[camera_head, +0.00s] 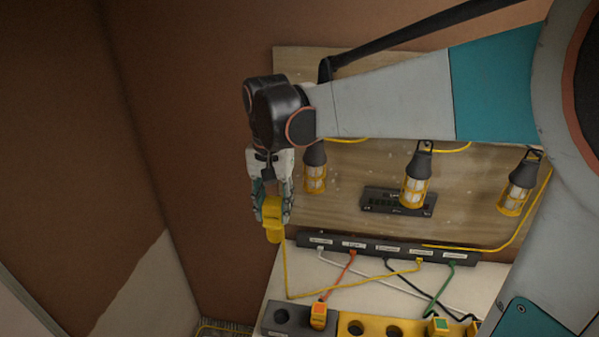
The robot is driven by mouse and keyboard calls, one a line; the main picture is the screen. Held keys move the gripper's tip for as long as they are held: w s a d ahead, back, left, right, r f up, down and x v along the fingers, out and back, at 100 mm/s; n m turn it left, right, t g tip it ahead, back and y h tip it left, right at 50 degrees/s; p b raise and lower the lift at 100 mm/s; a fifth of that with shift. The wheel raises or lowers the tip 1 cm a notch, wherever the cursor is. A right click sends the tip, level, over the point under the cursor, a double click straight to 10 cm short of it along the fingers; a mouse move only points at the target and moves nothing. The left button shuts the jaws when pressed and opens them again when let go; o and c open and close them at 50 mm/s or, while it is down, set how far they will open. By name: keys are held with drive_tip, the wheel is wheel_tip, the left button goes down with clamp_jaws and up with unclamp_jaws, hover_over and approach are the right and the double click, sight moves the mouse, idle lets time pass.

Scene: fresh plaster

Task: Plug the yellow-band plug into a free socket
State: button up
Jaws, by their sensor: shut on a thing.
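My gripper (271,194) is shut on a yellow plug (273,222) and holds it in the air, left of the board and above the socket blocks. A yellow cable (287,275) hangs from near the plug, bends, and runs right to a labelled dark strip (388,249). Any band on the plug is hard to make out. Below, a dark socket block (297,330) has an empty round hole (281,316) beside a seated orange-marked plug (319,315). The yellow socket block (375,321) shows two empty holes, then a green-marked plug (438,326) and another plug partly hidden by my arm.
Three yellow-and-black lanterns (415,180) hang in front of the wooden board (300,65). A dark box (383,198) is on the board. White, orange, black and green cables cross the pale surface (335,280). A brown wall (195,100) stands close on the left.

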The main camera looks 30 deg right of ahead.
wheel_tip(320, 180, up, 62)
drive_tip(key=p, duration=2.2)
idle(5.2)
